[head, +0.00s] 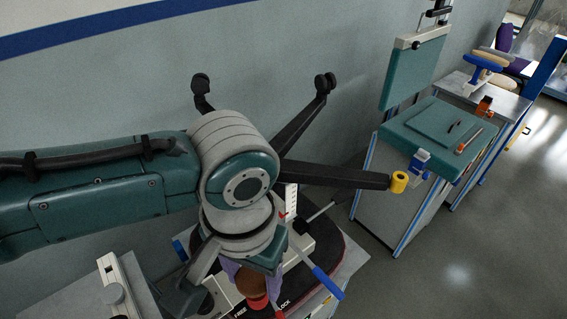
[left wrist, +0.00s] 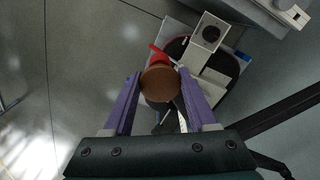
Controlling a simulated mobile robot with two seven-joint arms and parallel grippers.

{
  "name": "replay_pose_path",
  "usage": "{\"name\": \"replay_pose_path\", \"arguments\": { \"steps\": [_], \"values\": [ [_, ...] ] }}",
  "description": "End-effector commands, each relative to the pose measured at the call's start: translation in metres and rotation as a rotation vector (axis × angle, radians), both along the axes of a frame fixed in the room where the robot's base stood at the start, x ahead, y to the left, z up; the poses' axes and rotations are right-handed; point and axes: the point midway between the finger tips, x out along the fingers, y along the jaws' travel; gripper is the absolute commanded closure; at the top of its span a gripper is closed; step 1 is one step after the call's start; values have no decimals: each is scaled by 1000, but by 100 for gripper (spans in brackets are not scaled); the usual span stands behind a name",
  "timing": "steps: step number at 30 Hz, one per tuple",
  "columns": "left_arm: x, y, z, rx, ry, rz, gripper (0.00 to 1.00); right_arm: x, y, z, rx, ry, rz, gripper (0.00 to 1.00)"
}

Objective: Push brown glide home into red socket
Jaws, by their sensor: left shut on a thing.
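The brown glide (left wrist: 160,84) is a round, domed piece between the purple fingers of my left gripper (left wrist: 160,78). My left gripper (head: 247,274) is shut on it, and the glide also shows in the head view (head: 254,285), low in the picture. The red socket (left wrist: 157,56) shows just past the glide in the left wrist view. In the head view the red socket (head: 258,302) is just below the glide. The glide covers part of the socket, so I cannot tell how deep it sits. My right gripper is not in view.
An upturned chair base spreads black legs with casters (head: 325,84) behind my arm. One leg ends in a yellow socket (head: 398,182). A blue-handled lever (head: 328,283) sticks out at the fixture's right. A green-topped bench (head: 400,130) stands at right; floor between is clear.

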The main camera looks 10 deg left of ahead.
Motion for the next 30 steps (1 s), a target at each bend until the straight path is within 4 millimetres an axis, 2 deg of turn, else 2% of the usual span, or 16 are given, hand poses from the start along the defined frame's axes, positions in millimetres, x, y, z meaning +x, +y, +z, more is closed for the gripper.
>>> {"name": "replay_pose_path", "arguments": {
  "steps": [8, 9, 17, 25, 30],
  "values": [
    [0, 0, -8, 0, 1, 1, 91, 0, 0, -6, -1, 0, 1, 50],
    [0, 0, -7, 0, 1, 1, 38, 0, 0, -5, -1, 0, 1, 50],
    [0, 0, -6, 0, 0, 1, 8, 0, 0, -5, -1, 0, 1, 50],
    [0, 0, -5, 0, 0, 1, 7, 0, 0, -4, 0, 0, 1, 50],
    [0, 0, 13, -2, -2, 0, 7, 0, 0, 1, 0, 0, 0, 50]
  ]
}}
